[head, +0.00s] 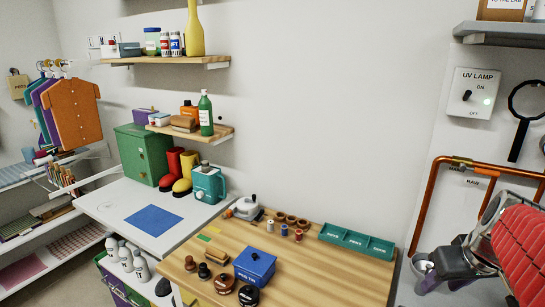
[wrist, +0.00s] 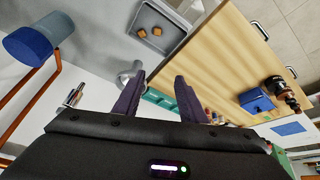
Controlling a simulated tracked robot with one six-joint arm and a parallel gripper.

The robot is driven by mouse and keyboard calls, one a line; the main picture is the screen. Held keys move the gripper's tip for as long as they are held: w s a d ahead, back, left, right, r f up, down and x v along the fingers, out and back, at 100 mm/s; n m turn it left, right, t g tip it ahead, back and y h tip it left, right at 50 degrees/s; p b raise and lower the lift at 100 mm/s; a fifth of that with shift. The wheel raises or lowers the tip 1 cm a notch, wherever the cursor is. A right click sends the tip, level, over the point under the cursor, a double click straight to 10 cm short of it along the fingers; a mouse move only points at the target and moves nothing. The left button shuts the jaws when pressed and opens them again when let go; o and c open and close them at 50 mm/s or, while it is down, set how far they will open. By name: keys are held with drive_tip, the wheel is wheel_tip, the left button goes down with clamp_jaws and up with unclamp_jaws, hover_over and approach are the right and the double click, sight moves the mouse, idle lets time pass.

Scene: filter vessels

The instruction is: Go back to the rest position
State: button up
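My gripper (wrist: 158,76) shows in the wrist view with its two dark purple fingers spread apart and nothing between them. In the head view my gripper (head: 448,270) is at the lower right, below the copper pipe and right of the wooden worktop. A small grey rounded thing (wrist: 131,72) shows behind the left fingertip in the wrist view; I cannot tell whether they touch. A pale round cup-like thing (head: 423,264) is beside the fingers in the head view, partly hidden.
A copper pipe (head: 425,205) bends along the wall near my arm. The wooden worktop (head: 320,275) holds a green tray (head: 356,244), a blue box (head: 254,265) and several small items. A grey tray (wrist: 182,43) with orange-brown pieces shows in the wrist view. A UV lamp switch (head: 477,93) is on the wall.

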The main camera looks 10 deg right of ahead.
drive_tip(key=s+a+f, duration=0.1)
drive_tip(key=s+a, duration=0.2)
drive_tip(key=a, duration=0.9)
drive_tip(key=s+a+n+y, duration=0.1)
drive_tip(key=s+a, duration=0.2)
drive_tip(key=a, duration=0.8)
drive_tip(key=shift+s+a+f+n+t, duration=0.25)
drive_tip(key=shift+a+f+n+t, duration=0.05)
drive_tip(key=shift+a+f, duration=0.1)
drive_tip(key=shift+d, duration=0.15)
idle(0.6)
